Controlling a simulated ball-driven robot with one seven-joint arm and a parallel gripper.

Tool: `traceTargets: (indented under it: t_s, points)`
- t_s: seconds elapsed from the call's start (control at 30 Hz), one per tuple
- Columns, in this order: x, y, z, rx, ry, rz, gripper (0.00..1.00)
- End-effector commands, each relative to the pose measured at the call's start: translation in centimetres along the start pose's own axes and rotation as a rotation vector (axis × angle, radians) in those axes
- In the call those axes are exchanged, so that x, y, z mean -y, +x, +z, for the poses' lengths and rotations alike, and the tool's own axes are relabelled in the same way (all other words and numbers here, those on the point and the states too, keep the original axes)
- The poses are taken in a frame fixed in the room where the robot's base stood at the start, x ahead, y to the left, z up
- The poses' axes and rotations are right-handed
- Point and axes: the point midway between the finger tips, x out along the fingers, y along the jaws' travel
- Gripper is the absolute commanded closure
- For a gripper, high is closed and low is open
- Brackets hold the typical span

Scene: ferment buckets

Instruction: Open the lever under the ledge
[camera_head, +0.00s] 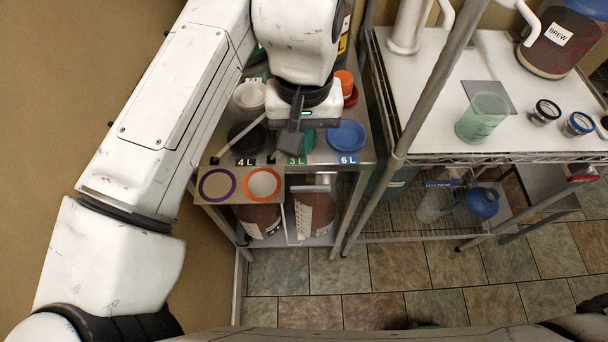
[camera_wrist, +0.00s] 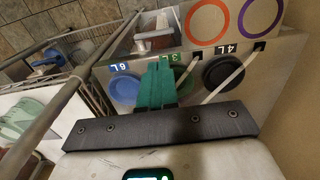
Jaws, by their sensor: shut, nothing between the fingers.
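A pale lever-like bar (camera_head: 311,188) shows on the front of the right-hand brown vessel (camera_head: 315,213), below the labelled front edge of the ledge (camera_head: 270,160). In the wrist view the bar (camera_wrist: 153,41) lies beyond the ledge, near a reddish part. I cannot tell its exact position or whether it is open. My gripper (camera_head: 308,141) is above the ledge, near the 3 L label. In the wrist view its green fingers (camera_wrist: 158,66) are together and empty, apart from the bar. They partly hide a green disc behind them.
The ledge carries a blue lid (camera_head: 347,136), a dark lid (camera_head: 246,138) and pale sticks (camera_head: 240,135). A panel with purple and orange rings (camera_head: 240,185) hangs at the front left. A grey post (camera_head: 410,125) and white-topped rack stand right. Tiled floor (camera_head: 365,270) in front is clear.

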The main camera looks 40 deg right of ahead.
Motion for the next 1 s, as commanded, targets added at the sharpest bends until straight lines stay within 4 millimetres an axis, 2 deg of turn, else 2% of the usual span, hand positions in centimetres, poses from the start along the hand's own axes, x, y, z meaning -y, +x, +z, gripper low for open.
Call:
traceTargets:
  t_s: [0.13,0.27,0.7,1.0]
  points:
    - [0.0,0.4,0.0,-0.001,0.000,0.001,1.00]
    - [0.0,1.7,0.0,0.001,-0.001,0.001,1.00]
    - [0.0,10.0,0.0,0.001,-0.001,0.001,1.00]
    - [-0.1,13.5,0.0,0.000,0.001,0.000,1.00]
